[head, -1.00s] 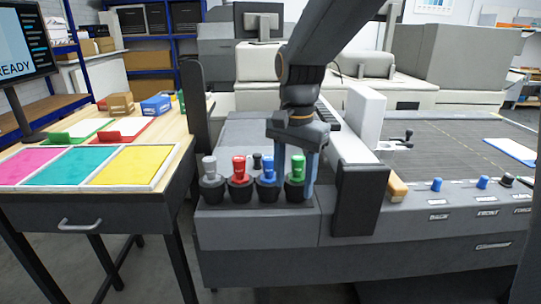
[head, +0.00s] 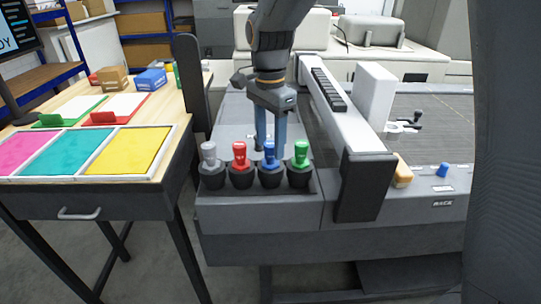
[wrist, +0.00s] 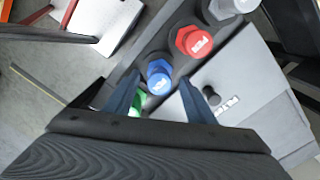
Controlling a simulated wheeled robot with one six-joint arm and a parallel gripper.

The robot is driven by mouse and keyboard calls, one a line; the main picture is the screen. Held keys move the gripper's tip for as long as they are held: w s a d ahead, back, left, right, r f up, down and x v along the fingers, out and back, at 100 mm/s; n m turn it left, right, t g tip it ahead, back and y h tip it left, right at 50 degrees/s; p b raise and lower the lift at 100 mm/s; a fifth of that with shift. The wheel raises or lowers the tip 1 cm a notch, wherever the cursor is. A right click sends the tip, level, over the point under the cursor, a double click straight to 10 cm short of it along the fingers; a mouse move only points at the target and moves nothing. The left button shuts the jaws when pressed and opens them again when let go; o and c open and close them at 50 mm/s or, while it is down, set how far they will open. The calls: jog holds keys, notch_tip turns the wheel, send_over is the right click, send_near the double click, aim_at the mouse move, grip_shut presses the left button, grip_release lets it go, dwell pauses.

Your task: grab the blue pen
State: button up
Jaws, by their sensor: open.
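The blue pen (head: 269,154) stands upright in a dark round holder, third from the left in a row on the grey machine's front left corner. Its blue top, marked PEN, shows in the wrist view (wrist: 159,76). The white pen (head: 209,155) and red pen (head: 239,155) stand to its left, the green pen (head: 301,153) to its right. My gripper (head: 270,148) points down, open, just behind the blue pen in the head view. In the wrist view my gripper (wrist: 163,95) has the blue top slightly beyond and between its fingertips; contact cannot be told.
A black-ended grey rail (head: 365,186) stands right of the pens. A small dark knob (wrist: 211,95) is near one finger in the wrist view. A wooden table (head: 190,105) with coloured sheets is at left, beside a dark upright panel (head: 189,75).

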jog(key=shift+f, duration=0.75)
jog(key=c, duration=1.1)
jog(key=shift+c, duration=0.3)
jog(key=shift+r, duration=0.15)
